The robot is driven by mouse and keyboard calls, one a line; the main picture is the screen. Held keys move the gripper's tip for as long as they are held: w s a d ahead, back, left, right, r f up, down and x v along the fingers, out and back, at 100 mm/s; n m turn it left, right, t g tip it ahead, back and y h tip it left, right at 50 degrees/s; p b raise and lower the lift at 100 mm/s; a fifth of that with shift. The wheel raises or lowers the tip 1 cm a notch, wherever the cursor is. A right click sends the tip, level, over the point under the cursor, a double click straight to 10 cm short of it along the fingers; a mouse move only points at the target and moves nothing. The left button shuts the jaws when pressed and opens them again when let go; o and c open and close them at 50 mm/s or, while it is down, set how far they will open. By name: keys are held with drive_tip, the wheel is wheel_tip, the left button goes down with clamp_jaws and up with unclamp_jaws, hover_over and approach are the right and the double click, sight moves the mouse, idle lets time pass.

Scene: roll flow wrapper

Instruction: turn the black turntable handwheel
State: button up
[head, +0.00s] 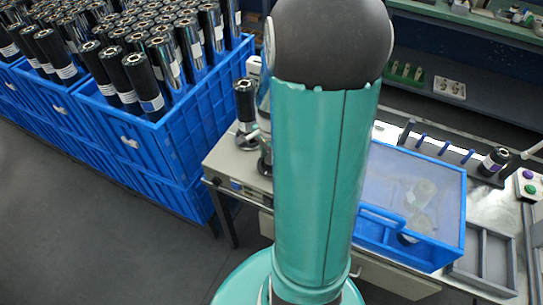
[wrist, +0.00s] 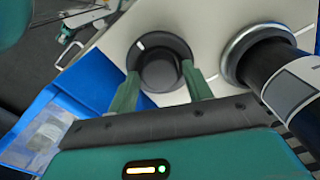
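The black turntable handwheel (wrist: 151,47) shows in the wrist view as a round dark disc with a white mark on its rim and a raised round hub. My gripper (wrist: 160,72) is over it, with its two green fingers apart, one on each side of the hub. The fingertips overlap the near part of the wheel in the picture; I cannot tell whether they touch it. In the head view I cannot make out the wheel or the gripper; my teal arm covers the middle.
A black roll with a white label (wrist: 293,88) stands close right of the wheel in a metal ring (wrist: 236,58). The head view shows blue crates (head: 150,150) of rolls at left, a blue clear-lidded box (head: 452,222) and a grey tray (head: 500,268) at right.

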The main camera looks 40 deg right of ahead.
drive_tip(key=c, duration=0.6)
drive_tip(key=shift+c, duration=0.2)
drive_tip(key=shift+m, duration=0.4)
drive_tip(key=m, duration=0.9)
drive_tip(key=shift+m, duration=0.3)
drive_tip(key=o, duration=1)
